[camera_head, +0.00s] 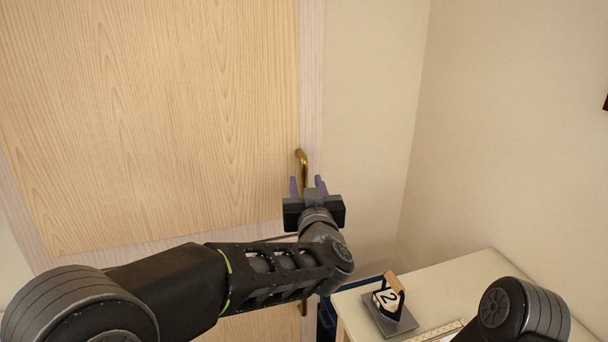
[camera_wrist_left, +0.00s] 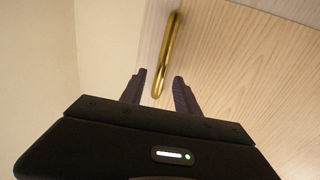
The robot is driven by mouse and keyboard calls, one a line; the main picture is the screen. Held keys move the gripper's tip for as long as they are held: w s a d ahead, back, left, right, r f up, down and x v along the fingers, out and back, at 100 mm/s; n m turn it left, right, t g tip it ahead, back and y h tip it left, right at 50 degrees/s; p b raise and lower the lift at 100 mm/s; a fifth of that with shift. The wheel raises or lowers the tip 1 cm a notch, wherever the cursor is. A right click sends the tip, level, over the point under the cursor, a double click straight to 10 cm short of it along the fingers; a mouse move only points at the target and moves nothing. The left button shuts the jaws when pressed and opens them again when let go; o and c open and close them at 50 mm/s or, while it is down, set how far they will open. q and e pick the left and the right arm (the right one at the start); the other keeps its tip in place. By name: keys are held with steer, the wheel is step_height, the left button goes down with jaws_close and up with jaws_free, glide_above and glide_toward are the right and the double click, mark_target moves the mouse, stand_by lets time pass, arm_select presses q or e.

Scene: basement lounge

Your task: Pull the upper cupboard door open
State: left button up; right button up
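The upper cupboard door (camera_head: 170,110) is a light wood panel with a paler frame, filling the left of the head view, and it looks closed. Its brass bar handle (camera_head: 301,170) stands upright near the door's right edge. My left gripper (camera_head: 308,186) is at the lower part of this handle, with its fingers apart. In the left wrist view the handle (camera_wrist_left: 167,55) runs down to between the two open fingertips (camera_wrist_left: 158,85), with gaps on both sides. My right gripper is out of view; only a part of my right arm shows at the lower right.
A pale table (camera_head: 440,285) stands at the lower right against the wall. On it are a block marked 2 with a wooden handle (camera_head: 388,297) on a grey plate and a ruler-like strip (camera_head: 440,331). A dark blue object (camera_head: 327,318) stands left of the table.

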mark_target(304, 178)
arm_select(q)
steer(key=w, duration=0.4)
steer(key=shift+a+p, duration=0.25)
steer(key=shift+p, duration=0.05)
jaws_close()
stand_by(1.1)
